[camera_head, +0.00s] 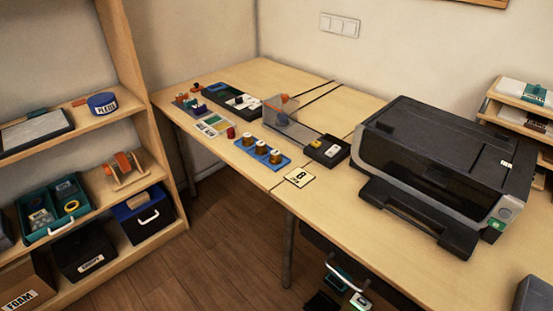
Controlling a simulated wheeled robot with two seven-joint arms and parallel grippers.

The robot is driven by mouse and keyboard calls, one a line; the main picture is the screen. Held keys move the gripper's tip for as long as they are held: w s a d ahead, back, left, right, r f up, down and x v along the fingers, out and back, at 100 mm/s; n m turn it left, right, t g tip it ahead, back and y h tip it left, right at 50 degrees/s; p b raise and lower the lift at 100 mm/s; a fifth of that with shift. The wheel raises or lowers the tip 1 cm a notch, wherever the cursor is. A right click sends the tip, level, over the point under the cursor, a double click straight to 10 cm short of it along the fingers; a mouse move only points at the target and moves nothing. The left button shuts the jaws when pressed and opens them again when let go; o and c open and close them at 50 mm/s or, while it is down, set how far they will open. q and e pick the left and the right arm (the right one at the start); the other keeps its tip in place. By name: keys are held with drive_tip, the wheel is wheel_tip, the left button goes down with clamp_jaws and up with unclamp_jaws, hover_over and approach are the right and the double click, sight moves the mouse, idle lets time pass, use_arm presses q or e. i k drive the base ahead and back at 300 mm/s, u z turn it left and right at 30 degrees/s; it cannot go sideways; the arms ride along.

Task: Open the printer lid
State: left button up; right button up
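A dark printer (430,180) stands on the right part of the wooden desk. Its flat top lid (450,140) appears closed. A dark tray (415,215) sticks out from the printer's front. A small panel with a green part (498,220) is at its right front corner. Neither of my grippers shows in this view.
The desk (340,205) holds a blue tray with spools (262,152), a clear bin (285,115), a black box (327,150) and a label card (299,177) left of the printer. A paper rack (515,110) stands behind right. A shelf (120,107) with bins is at left.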

sight(461, 151)
drive_tip(key=u, duration=1.65)
drive_tip(key=i, duration=1.3)
drive_tip(key=z, duration=3.2)
